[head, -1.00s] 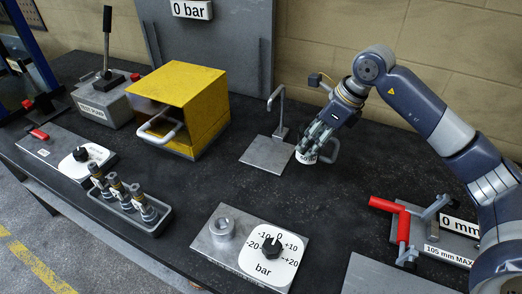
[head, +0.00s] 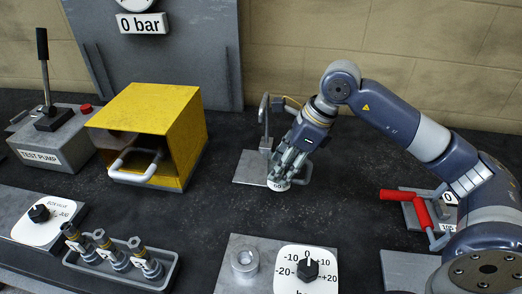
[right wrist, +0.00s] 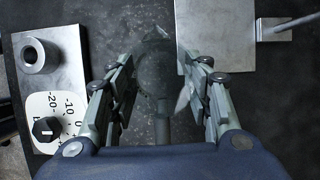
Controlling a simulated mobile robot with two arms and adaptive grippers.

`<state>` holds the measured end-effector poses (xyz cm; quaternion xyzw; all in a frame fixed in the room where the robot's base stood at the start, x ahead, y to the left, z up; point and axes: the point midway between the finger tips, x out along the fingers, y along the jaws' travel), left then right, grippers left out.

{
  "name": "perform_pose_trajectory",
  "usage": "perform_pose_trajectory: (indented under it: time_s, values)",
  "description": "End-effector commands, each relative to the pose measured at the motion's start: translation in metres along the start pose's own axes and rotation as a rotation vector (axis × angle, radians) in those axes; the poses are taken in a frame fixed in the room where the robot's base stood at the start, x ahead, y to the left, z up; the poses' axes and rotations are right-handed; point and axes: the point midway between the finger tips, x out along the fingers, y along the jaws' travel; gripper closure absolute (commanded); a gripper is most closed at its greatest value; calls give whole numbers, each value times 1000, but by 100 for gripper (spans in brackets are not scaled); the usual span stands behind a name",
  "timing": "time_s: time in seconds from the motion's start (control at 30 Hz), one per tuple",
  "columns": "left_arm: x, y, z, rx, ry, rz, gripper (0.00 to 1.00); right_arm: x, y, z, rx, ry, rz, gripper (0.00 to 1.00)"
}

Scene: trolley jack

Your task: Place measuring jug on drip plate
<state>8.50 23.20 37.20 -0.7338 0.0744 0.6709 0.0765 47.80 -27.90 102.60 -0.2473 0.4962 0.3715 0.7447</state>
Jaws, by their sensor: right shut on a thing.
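The measuring jug (head: 279,185) is a small pale vessel with a label low on its side and a grey handle to its right. My right gripper (head: 287,166) is shut on it from above; the fingers hide its upper part. In the right wrist view the jug (right wrist: 156,76) appears as a dim, see-through round shape between the fingers. The drip plate (head: 250,168) is a flat grey square with an upright spout at its back. In the right wrist view the plate (right wrist: 215,35) lies right of the jug. I cannot tell the jug's height. My left gripper is out of view.
The spout post (head: 265,140) stands close left of my right gripper. A yellow open box (head: 185,125) with a white handle is further left. A dial panel (head: 285,265) lies in front, a red-handled fixture (head: 420,205) at right. Dark bench between them is clear.

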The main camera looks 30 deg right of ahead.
Motion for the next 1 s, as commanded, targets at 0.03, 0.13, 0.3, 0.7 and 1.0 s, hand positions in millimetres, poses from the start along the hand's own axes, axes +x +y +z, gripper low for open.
perform_pose_trajectory:
  time_s: [0.03,0.13,0.3,0.7,1.0]
  values:
    - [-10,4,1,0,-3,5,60,-1,-10,10,2,-4,4,79]
    - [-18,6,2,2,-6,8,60,6,-30,21,2,-3,3,79]
    - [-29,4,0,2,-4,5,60,18,-61,38,2,-2,3,79]
    - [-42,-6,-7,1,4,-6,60,36,-97,53,0,3,1,79]
    - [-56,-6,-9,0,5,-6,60,65,-97,41,-1,1,0,79]
